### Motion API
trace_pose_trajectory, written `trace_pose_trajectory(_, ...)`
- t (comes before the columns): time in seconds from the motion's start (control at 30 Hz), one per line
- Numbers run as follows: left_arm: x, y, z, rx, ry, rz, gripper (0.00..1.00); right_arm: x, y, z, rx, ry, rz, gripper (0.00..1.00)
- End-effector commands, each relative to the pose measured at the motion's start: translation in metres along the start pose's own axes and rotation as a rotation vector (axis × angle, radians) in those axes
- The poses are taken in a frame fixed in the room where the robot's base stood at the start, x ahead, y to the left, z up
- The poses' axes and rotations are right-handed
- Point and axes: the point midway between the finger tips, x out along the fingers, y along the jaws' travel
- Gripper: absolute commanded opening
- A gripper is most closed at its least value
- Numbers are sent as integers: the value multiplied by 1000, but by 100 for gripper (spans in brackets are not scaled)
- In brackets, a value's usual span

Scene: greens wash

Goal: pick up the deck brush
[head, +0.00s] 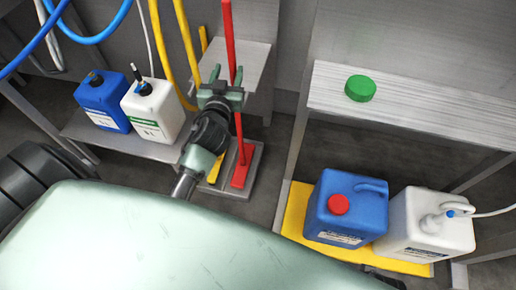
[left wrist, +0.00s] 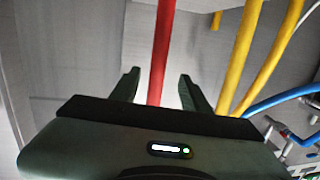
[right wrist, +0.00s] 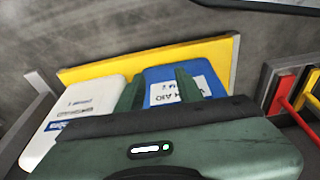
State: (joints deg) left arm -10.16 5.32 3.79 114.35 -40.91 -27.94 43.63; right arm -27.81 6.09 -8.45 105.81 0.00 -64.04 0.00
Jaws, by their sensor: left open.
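The deck brush is a long red pole (head: 239,125) with a flat red head (head: 242,172), standing upright on a low grey stand. My left gripper (head: 221,90) is at the upper part of the pole in the head view. In the left wrist view the red pole (left wrist: 162,50) passes between the two open fingers (left wrist: 159,85); I cannot tell whether either touches it. My right gripper (right wrist: 160,85) shows in the right wrist view, open, with nothing held between its fingers. It points toward the jugs.
Yellow poles (head: 187,45) stand just left of the red one. A blue jug (head: 345,210) and a white jug (head: 425,225) stand on a yellow tray (head: 295,212). A green lid (head: 360,88) lies on the metal shelf. Two smaller jugs (head: 103,100) stand at left.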

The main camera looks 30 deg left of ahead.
Motion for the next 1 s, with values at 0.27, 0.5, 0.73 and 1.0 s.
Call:
trace_pose_trajectory(0.27, 12, -8, -37, -31, 95, -20, 46, -5, 1, -4, 1, 7, 1, 36)
trace_pose_trajectory(0.5, 40, -7, -44, -28, 94, -20, 46, -3, 1, -3, 1, 5, 1, 36)
trace_pose_trajectory(0.73, 71, -6, -47, -30, 90, -20, 46, -3, 0, -4, 1, 7, 1, 36)
trace_pose_trajectory(1.0, 75, -6, -46, -31, 88, -19, 46, -3, 0, -4, 1, 7, 1, 36)
